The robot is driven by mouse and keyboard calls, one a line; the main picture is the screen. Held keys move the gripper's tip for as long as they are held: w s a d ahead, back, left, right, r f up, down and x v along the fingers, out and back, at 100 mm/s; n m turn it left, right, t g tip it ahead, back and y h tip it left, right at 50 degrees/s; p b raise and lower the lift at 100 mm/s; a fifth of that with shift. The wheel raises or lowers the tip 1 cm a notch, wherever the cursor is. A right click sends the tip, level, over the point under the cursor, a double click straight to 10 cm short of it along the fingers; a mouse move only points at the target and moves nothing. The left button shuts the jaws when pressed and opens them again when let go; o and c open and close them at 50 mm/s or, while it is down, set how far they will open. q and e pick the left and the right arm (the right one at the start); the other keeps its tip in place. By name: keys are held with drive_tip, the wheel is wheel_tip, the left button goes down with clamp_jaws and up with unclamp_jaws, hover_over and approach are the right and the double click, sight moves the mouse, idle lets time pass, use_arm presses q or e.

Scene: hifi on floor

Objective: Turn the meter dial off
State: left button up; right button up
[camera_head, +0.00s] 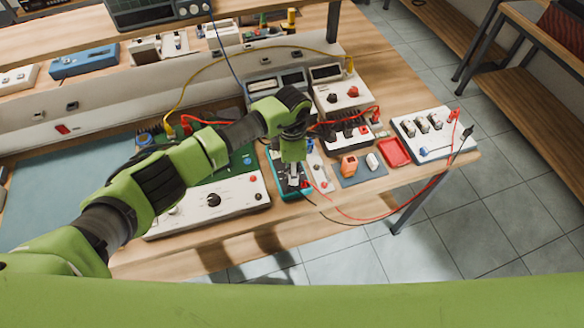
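My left arm reaches in from the left across the bench. Its gripper (293,180) points down over a small teal meter (277,163) near the front edge of the bench. The gripper covers the middle of the meter, so the dial is hidden and I cannot tell where it points. The fingertips are at or just above the meter face; contact is unclear. They are too small to tell open from shut. My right gripper is not in view.
A white box with a black knob (213,200) stands left of the meter. An orange device (349,166), a red tray (394,152) and a white switch panel (432,133) lie to the right. Red, black and yellow cables cross the bench. Tiled floor (500,215) is clear in front.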

use_arm(q)
clamp_jaws()
